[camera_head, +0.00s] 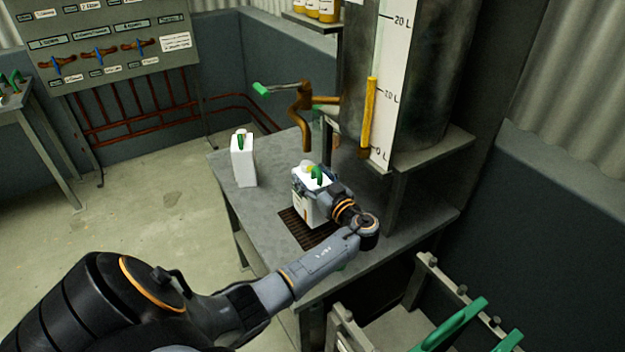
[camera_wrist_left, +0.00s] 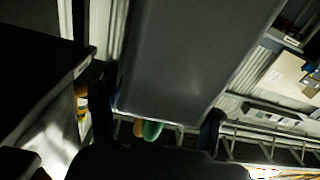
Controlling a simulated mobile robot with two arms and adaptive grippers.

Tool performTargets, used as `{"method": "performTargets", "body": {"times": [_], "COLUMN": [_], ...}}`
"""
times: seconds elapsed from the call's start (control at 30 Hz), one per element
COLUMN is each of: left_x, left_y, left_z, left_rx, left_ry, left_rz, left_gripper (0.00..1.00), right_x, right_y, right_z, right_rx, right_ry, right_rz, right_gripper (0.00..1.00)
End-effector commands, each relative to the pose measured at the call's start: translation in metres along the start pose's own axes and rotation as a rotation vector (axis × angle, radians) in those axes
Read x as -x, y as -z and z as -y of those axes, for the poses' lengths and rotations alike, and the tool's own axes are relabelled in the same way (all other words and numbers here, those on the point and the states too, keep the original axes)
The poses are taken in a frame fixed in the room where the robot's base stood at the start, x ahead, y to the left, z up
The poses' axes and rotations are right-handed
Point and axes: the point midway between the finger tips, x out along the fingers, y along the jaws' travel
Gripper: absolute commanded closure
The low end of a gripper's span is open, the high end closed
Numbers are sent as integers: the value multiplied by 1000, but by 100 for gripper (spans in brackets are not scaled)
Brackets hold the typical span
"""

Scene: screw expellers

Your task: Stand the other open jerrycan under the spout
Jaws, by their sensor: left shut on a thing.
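My left gripper (camera_head: 318,188) is shut on a white jerrycan (camera_head: 308,209) with a green handle. The jerrycan is upright over the dark slatted grate (camera_head: 291,226) on the grey table, below and slightly right of the brass spout (camera_head: 304,130). I cannot tell whether its base touches the grate. In the left wrist view the jerrycan (camera_wrist_left: 195,60) fills the middle as a grey face, with its green handle (camera_wrist_left: 152,130) at the lower edge. Another white jerrycan (camera_head: 243,167) with a green handle stands upright near the table's left edge. My right gripper is not in view.
A green-ended lever (camera_head: 262,89) is beside the spout. A rack with green handles (camera_head: 462,325) is at lower right. A valve panel (camera_head: 110,45) is at back left.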

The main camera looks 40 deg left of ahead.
Motion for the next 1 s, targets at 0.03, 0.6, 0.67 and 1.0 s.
{"method": "performTargets", "body": {"times": [0.03,0.6,0.67,1.0], "left_x": [2,3,3,3], "left_y": [-8,-27,-27,-26], "left_z": [0,0,0,0], "left_rx": [-7,-3,-3,-3], "left_ry": [-2,-3,-3,-3], "left_rz": [1,4,5,4], "left_gripper": [98,24,12,12], "right_x": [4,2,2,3], "right_y": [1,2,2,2], "right_z": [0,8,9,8], "right_rx": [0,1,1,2], "right_ry": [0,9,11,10], "right_rz": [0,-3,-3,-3], "right_gripper": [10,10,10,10]}}
